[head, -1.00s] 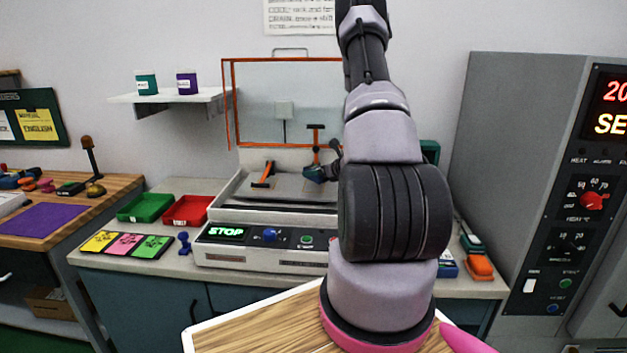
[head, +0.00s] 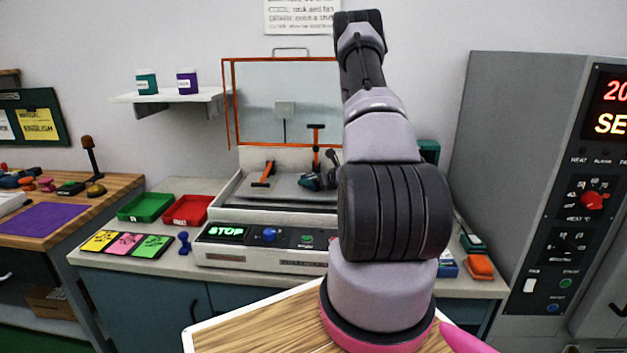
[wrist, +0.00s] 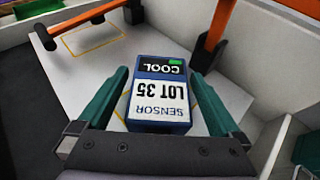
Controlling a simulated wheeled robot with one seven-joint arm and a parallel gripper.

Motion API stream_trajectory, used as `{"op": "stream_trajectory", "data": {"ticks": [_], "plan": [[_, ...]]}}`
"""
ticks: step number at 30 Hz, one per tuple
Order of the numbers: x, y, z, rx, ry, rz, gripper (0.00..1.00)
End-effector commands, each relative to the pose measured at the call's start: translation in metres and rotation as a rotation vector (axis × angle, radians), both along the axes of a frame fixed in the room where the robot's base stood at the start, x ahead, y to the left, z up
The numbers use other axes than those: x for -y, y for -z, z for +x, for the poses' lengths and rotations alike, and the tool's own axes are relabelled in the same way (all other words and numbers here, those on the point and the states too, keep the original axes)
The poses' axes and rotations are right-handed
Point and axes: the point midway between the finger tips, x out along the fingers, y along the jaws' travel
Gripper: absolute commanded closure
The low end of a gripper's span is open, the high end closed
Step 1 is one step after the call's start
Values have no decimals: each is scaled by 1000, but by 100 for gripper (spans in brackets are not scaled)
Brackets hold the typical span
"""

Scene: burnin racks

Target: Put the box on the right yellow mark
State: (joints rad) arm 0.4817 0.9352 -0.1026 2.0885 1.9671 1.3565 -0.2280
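In the wrist view the box (wrist: 160,95) is blue and white, labelled COOL, SENSOR and LOT 35. It sits between the two green fingers of my gripper (wrist: 160,73), with a narrow gap showing beside each finger, so the gripper looks open around it. Yellow line pieces show on the pale plate (wrist: 70,80) beside the box, mostly hidden by box and fingers. Another yellow mark (wrist: 92,40) lies bare at upper left. In the head view my gripper (head: 311,183) is low over the bench machine's tray; the box cannot be made out there.
An orange clamp with a black end (wrist: 85,20) stands at the left of the plate. Another orange clamp (wrist: 216,25) is close to the box's upper right. The machine's raised orange-framed lid (head: 228,105) stands behind. Red (head: 187,222) and green (head: 146,218) trays lie left of the machine.

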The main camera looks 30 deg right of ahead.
Motion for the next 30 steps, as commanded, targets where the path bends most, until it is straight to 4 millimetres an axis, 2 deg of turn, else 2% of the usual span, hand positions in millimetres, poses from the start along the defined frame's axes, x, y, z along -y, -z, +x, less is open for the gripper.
{"op": "stream_trajectory", "data": {"ticks": [5,8,18,24,28,30], "plan": [[0,-4,0,1,0,-1,0],[3,-8,-11,-1,1,-1,0],[16,-35,-75,-1,3,0,0],[20,-46,-101,0,2,0,0],[18,-53,-107,4,-13,-4,0],[8,-65,-104,14,-53,-14,0]]}}
